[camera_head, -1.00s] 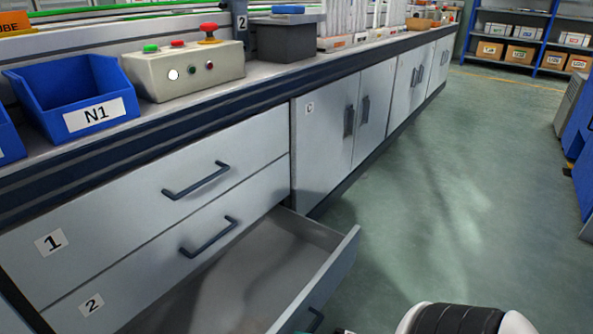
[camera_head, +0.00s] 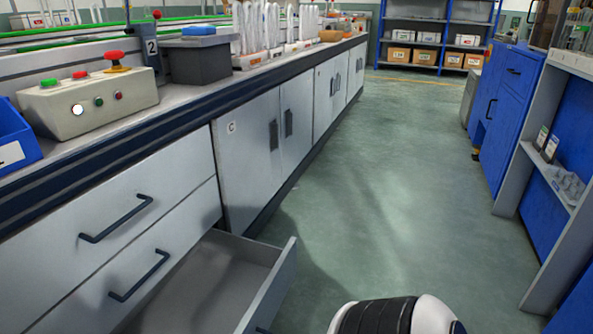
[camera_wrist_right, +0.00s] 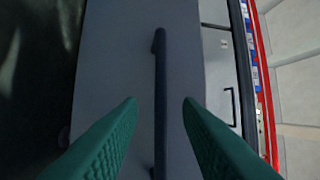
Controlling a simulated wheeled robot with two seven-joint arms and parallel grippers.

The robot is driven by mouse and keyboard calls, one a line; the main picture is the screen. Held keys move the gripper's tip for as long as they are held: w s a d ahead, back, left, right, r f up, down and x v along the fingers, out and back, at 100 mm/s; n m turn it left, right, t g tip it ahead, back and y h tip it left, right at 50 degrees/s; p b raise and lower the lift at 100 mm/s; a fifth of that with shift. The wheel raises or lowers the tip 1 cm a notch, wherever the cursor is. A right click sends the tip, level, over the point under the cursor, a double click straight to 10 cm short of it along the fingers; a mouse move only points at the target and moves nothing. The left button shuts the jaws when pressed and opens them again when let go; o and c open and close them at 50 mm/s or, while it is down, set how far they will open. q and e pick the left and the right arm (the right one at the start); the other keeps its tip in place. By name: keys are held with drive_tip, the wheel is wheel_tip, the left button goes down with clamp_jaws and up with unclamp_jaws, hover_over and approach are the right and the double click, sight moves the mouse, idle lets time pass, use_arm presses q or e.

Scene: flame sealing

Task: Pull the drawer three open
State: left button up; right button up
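The third drawer (camera_head: 277,283) stands pulled out below two closed drawers in the head view, its grey inside showing empty where visible. Its front and dark bar handle (camera_wrist_right: 160,75) fill the middle of the right wrist view. My right gripper (camera_wrist_right: 159,110) is open, with one green finger on each side of the handle and a gap to both sides. The gripper itself is outside the head view; only a white and black part of my arm shows at the bottom. My left gripper is in neither view.
The upper drawer (camera_head: 100,215) and the drawer below it (camera_head: 110,295) are closed. A cabinet (camera_head: 245,170) stands beside the open drawer. Green floor (camera_head: 380,200) is free in the aisle. Blue cabinets (camera_head: 508,100) and a grey shelf unit (camera_head: 535,190) line the right side.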

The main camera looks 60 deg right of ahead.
drive_tip(key=p+v, duration=0.1)
drive_tip(key=v, duration=0.7)
drive_tip(key=shift+s+d, duration=0.15)
drive_tip(key=shift+s, duration=0.1)
